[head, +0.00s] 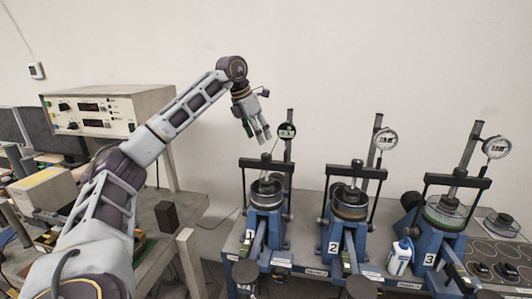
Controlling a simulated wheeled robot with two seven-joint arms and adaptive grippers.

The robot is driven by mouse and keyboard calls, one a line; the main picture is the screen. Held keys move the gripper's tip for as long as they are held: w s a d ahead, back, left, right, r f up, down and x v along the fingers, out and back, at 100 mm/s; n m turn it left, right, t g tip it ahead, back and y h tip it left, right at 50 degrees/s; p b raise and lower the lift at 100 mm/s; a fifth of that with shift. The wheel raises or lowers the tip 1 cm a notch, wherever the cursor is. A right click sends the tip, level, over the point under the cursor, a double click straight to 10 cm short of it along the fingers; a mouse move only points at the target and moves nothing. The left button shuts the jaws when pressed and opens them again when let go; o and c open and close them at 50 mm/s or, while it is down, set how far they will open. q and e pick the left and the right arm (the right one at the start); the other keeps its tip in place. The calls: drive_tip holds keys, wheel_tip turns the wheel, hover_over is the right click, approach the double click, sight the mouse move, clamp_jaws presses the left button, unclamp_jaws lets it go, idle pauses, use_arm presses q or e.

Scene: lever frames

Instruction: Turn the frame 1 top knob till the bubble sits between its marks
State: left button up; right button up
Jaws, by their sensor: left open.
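Frame 1 (266,222) is the leftmost of the blue lever frames, marked with a white 1. It has a black crossbar (266,165) on two rods and a round metal cell below it. A dark knob-like part (266,184) sits at the middle, under the crossbar; I cannot tell whether this is the top knob. The bubble and its marks are too small to make out. My left gripper (259,137) is open and empty, fingers pointing down, in the air above the crossbar. It is apart from frame 1. My right gripper is not in view.
A round dial gauge (287,131) on a post stands close right of my left gripper. Frame 2 (345,240) and frame 3 (437,240) stand to the right, with a white bottle (399,257) between them. A cream instrument box (105,112) is at left.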

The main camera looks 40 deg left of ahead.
sight(267, 154)
use_arm(q)
drive_tip(key=p+x, duration=0.1)
drive_tip(key=x, duration=0.7)
drive_tip(key=shift+w+f, duration=0.1)
drive_tip(key=shift+f, duration=0.3)
drive_tip(key=c, duration=1)
drive_tip(key=shift+c, duration=0.2)
